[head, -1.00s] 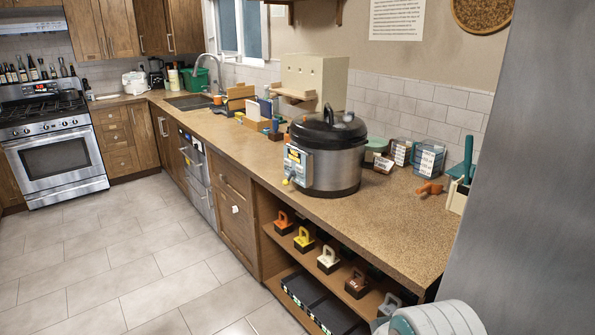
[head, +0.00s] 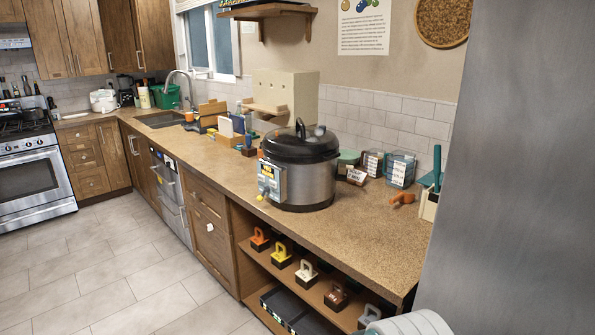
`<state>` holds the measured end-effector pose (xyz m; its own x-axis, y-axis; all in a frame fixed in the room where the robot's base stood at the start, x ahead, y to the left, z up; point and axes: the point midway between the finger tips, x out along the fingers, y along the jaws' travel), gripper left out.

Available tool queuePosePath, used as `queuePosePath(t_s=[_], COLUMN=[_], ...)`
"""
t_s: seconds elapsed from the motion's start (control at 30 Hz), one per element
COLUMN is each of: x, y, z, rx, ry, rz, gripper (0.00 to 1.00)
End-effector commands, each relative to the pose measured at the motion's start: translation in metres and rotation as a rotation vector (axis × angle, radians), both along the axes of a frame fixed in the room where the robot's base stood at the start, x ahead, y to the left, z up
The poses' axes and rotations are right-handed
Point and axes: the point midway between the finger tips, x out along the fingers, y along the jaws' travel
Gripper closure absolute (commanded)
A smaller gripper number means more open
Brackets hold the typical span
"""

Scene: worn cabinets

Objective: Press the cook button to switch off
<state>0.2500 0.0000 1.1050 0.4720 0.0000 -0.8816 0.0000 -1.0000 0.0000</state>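A round steel pressure cooker (head: 308,183) with a black lid stands on the brown counter, right of the picture's middle. Its control panel (head: 270,182) is on its left side, facing the room. A small yellow piece sticks out at the panel's lower part. The cook button is too small to tell apart. My gripper is not in view. A pale rounded part of my own body shows at the bottom right corner.
The speckled countertop (head: 350,237) is clear in front of the cooker. An open shelf (head: 262,262) below holds several coloured handled blocks. Wire baskets (head: 400,168) and an orange item (head: 403,198) lie to the right. A grey panel (head: 520,170) blocks the right side. Tiled floor is free at left.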

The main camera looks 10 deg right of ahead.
Motion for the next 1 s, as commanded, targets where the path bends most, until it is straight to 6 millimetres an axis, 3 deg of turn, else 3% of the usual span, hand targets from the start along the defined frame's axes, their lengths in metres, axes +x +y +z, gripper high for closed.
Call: queuePosePath(t_s=[0.3, 0.4, 1.0], x=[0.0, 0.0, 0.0], y=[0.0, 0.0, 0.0], z=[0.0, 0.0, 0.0], rx=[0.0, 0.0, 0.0], ry=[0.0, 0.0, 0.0], rz=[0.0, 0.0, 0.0], gripper=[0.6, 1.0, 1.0])
